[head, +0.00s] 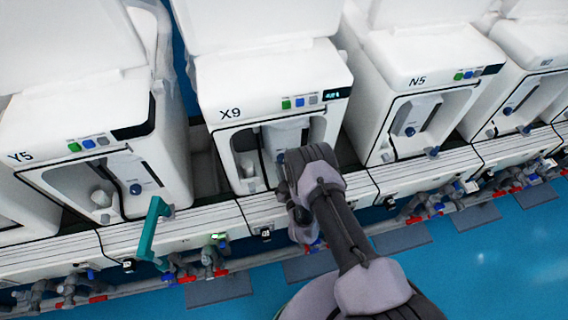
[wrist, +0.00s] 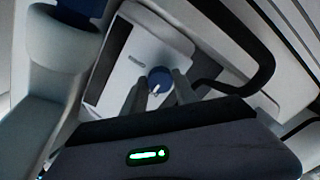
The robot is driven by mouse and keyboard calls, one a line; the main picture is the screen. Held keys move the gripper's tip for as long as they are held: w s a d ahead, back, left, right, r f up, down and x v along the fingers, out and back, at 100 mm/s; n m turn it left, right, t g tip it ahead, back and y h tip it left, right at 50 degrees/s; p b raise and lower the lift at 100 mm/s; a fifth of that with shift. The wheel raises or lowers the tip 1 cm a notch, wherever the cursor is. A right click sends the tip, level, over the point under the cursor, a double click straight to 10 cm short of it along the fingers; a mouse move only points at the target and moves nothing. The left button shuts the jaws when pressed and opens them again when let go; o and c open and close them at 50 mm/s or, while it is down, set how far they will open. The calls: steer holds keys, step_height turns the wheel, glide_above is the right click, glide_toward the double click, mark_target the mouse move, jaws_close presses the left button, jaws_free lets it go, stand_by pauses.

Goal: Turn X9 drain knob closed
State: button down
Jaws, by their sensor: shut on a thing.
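The X9 unit (head: 270,110) is a white machine with an open front bay, in the middle of the head view. In the wrist view a round blue knob (wrist: 158,79) with a white mark sits on a pale panel. My gripper (wrist: 157,92) has its two grey fingers on either side of this knob and is shut on it. In the head view my dark wrist and forearm cover the right part of X9's bay and hide the fingertips. A small blue part (head: 280,157) shows beside my wrist there.
The Y5 unit (head: 90,140) stands to the left and the N5 unit (head: 425,85) to the right. A teal handle (head: 152,228) sticks up in front of Y5. Pipes with red and blue valves run low along the front. A blue-topped white part (wrist: 65,20) is close in the wrist view.

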steer(key=c, duration=1)
jaws_free()
steer(key=shift+o, duration=0.2)
